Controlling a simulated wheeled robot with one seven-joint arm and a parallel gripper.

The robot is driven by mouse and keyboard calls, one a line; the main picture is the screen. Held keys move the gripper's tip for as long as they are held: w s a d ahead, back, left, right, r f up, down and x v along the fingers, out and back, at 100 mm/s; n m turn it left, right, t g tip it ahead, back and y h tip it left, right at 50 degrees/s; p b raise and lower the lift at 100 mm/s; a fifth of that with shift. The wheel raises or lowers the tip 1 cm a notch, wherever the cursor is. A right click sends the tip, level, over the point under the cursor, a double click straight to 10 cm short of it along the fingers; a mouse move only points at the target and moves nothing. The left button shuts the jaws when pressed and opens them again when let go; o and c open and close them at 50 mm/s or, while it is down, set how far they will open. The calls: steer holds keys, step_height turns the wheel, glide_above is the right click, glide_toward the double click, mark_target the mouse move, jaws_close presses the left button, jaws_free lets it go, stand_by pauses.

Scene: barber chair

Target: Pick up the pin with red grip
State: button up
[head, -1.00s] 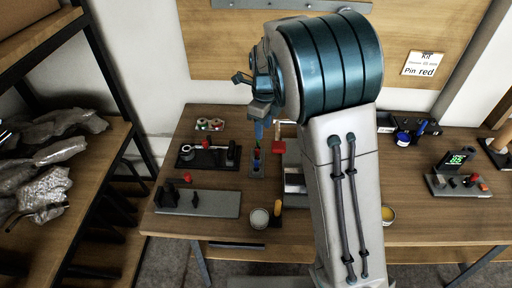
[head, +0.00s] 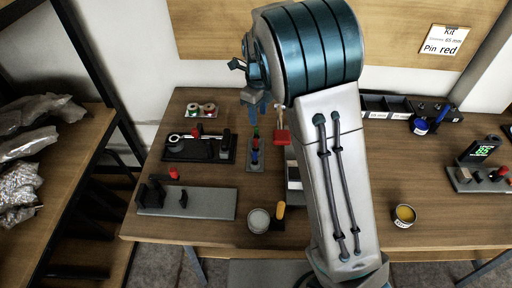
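A small grey stand (head: 257,165) on the workbench holds a row of upright pins with green, red and blue grips. The pin with the red grip (head: 255,144) appears between the green one at the back and the blue one in front. My gripper (head: 256,111) points downward, just above and behind the stand in the picture, apart from the pins. Its fingers are small and partly overlapped by the wrist, so their opening is unclear. I see nothing held in it. A sign (head: 445,41) on the back board reads "Pin red".
A red block-like item (head: 282,137) stands right of the pin stand. A black tray (head: 183,153) and a grey plate (head: 214,204) with fixtures lie left. A round tin (head: 258,221) stands in front. My arm hides the bench middle.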

mark_target(256, 139)
steer(key=shift+s+a+f+p, duration=0.1)
steer(key=shift+f+p, duration=0.25)
steer(key=shift+f, duration=1.9)
steer(key=shift+s+a+f+p, duration=0.15)
steer(key=shift+f+p, duration=0.25)
steer(key=shift+f, duration=1.8)
steer(key=shift+w+a+f+p, duration=0.1)
steer(key=shift+f+p, duration=0.25)
steer(key=shift+f, duration=1.9)
jaws_close()
